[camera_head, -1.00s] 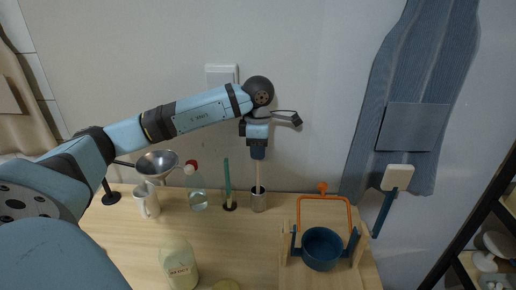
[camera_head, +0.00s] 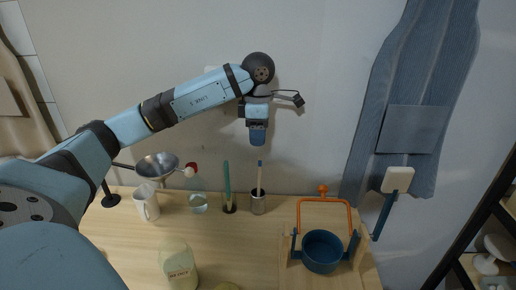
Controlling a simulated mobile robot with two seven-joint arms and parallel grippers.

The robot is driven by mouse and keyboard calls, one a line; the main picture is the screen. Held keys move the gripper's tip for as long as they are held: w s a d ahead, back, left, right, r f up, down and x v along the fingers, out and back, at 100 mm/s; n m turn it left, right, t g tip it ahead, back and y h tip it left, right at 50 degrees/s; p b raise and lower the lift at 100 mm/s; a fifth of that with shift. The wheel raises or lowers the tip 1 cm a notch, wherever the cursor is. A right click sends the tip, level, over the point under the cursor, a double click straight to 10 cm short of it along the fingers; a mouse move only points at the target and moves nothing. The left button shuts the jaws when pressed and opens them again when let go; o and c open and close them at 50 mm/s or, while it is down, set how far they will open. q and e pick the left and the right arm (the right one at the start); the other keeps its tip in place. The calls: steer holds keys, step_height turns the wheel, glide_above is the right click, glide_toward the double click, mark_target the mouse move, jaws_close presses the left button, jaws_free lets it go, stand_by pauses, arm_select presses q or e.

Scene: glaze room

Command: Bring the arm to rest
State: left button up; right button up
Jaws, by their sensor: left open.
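My left arm reaches in from the left across the wall. Its left gripper (camera_head: 258,140) hangs pointing down, open and empty, above the back of the table (camera_head: 235,240). A gap shows between the gripper and the blue tip. My right gripper is not in view.
Left of the cup stand a green upright stick (camera_head: 227,183), a red-capped clear bottle (camera_head: 198,203), a metal funnel (camera_head: 157,164) and a white mug (camera_head: 147,206). A labelled jar (camera_head: 178,268) is in front. A blue pot (camera_head: 322,250) sits in a wooden frame at right.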

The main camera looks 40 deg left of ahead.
arm_select(q)
step_height(320, 180, up, 8)
steer(key=shift+p, duration=0.45)
steer(key=shift+s+f, duration=0.1)
steer(key=shift+f, duration=0.1)
stand_by(0.6)
